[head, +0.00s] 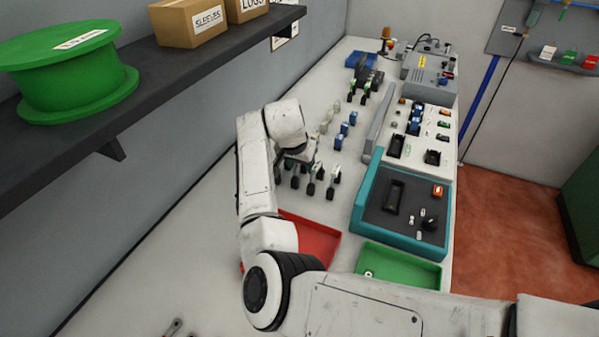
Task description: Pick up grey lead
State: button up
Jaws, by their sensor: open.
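Several small upright dark pieces with pale tops (312,182) stand in a row on the white bench, and I take them for leads. They are too small for me to tell which one is the grey lead. My gripper (292,162) is at the far end of my bent arm, right above or beside the left part of this row. My wrist hides most of it. It is open, and I see nothing held in it. I cannot tell whether its fingers touch a lead.
Pale and blue pieces (345,128) stand farther back. A red tray (318,240) lies in front of the row, and a green tray (400,265) at the front right. A teal-framed fixture (375,215) stands to the right. The left bench is mostly clear beneath a dark shelf (150,88).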

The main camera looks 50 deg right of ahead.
jog(key=shift+c, duration=0.2)
grip_shut()
jog(key=shift+r, duration=0.2)
